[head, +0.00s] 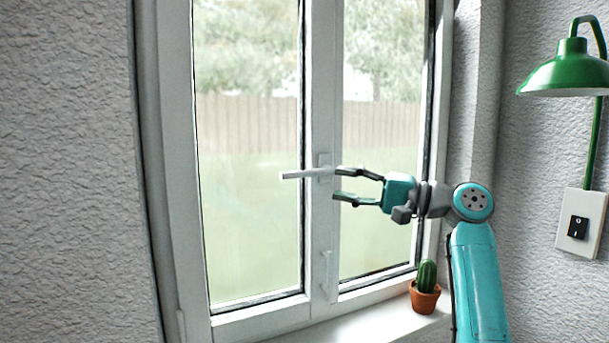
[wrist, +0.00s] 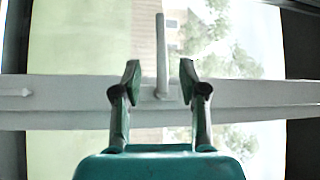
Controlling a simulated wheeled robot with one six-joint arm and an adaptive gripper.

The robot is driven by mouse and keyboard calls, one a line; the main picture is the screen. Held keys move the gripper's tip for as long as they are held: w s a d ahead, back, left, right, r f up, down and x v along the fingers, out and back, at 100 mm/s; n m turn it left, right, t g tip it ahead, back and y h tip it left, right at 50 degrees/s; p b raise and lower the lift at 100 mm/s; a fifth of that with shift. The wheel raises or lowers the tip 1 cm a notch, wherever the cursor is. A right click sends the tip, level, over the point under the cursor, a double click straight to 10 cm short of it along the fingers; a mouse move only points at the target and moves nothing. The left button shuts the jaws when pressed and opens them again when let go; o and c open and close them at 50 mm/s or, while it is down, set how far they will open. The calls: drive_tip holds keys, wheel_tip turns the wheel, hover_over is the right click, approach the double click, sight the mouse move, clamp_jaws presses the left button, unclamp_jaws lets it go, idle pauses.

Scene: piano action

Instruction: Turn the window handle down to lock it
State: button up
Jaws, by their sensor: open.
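The white window handle (head: 305,174) sits on the middle frame of the window in the head view. Its lever lies level and points left from its base plate. My gripper (head: 336,184) is open at the right of the handle base, with its fingers pointing left. In the wrist view the handle (wrist: 161,58) shows as a bar standing up from the window frame. My gripper (wrist: 159,72) has one finger on each side of the handle's line, with a gap to it on both sides. I cannot tell whether a finger touches the handle base.
A small potted cactus (head: 425,288) stands on the white sill (head: 370,322) below my arm. A second, vertical handle (head: 328,275) is lower on the window frame. A green lamp (head: 567,75) and a switch plate (head: 581,222) are on the right wall.

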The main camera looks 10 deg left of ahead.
sight(303, 175)
drive_tip(key=x, duration=1)
drive_tip(key=shift+a+r, duration=0.1)
drive_tip(key=shift+a, duration=0.25)
clamp_jaws()
